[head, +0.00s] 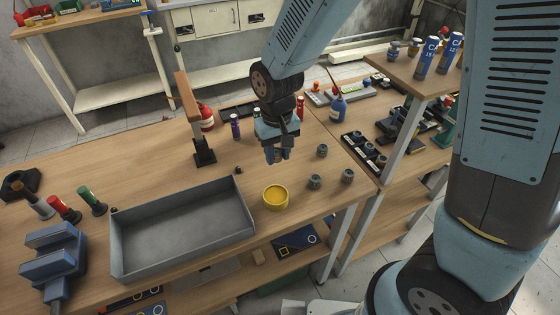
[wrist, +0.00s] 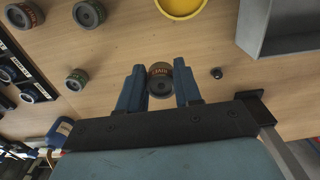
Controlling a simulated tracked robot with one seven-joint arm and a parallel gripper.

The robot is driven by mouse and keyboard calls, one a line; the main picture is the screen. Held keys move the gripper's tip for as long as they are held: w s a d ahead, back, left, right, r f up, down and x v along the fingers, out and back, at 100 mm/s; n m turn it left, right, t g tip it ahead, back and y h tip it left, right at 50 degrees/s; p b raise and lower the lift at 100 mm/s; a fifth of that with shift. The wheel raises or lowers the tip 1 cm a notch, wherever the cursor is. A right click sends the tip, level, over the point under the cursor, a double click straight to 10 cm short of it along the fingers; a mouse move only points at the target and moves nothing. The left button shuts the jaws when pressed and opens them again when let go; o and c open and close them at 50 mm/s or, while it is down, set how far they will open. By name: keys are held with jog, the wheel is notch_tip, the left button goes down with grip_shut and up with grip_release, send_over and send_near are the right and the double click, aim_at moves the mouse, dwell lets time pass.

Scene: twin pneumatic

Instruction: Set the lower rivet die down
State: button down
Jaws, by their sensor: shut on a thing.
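My gripper (head: 276,156) points down over the wooden bench, behind the yellow bowl. In the wrist view its two blue fingers (wrist: 160,90) are shut on a short dark round die with an orange-red marked band, which I take as the lower rivet die (wrist: 160,72). In the head view the die is mostly hidden by the fingers. I cannot tell whether its base touches the bench.
Several similar grey cylinders stand right of the gripper, such as one near the edge (head: 315,181). The yellow bowl (head: 275,197) and a grey tray (head: 183,232) lie in front. A small black knob (wrist: 216,73) is nearby.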

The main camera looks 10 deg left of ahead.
aim_at(278, 169)
jog(key=shift+w+f, duration=1.4)
jog(key=shift+f, duration=1.8)
jog(key=c, duration=0.8)
grip_release()
jog(key=shift+f, duration=0.1)
